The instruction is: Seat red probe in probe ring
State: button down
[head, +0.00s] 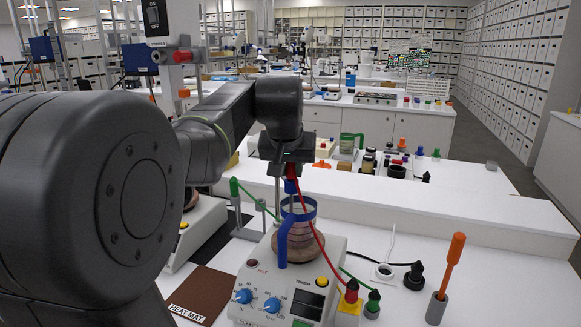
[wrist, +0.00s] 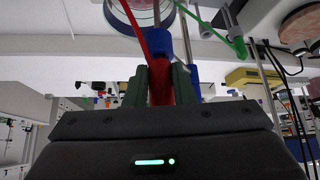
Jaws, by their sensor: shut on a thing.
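My gripper (head: 290,160) is above the beaker and shut on the red probe. The probe's red body (wrist: 160,85) shows between the fingers (wrist: 161,82) in the wrist view; in the head view a little red (head: 291,171) shows below them. A blue piece (head: 291,187) sits directly under the red body; I cannot tell whether it is the probe ring or part of the probe. It also shows in the wrist view (wrist: 154,46). The red cable (head: 316,234) runs down to a red plug (head: 351,291). A metal rod with a blue clamp (wrist: 192,76) stands beside the probe.
A blue-handled beaker (head: 303,213) stands on the hot plate (head: 290,285). A green probe (head: 234,187) with a green cable stands to its left. An orange-handled tool (head: 452,262) stands in a grey holder at right. A brown heat mat (head: 203,294) lies front left.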

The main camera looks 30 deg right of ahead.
jog(key=shift+f, duration=0.25)
jog(key=c, duration=1.1)
grip_release()
jog(key=shift+c, duration=0.2)
jog(key=shift+r, duration=0.1)
jog(key=v, duration=1.3)
jog(key=shift+s+a+r, duration=0.15)
jog(key=shift+r, duration=0.15)
jog(key=x, duration=1.3)
jog(key=shift+w+d, duration=0.2)
jog(key=shift+r, duration=0.15)
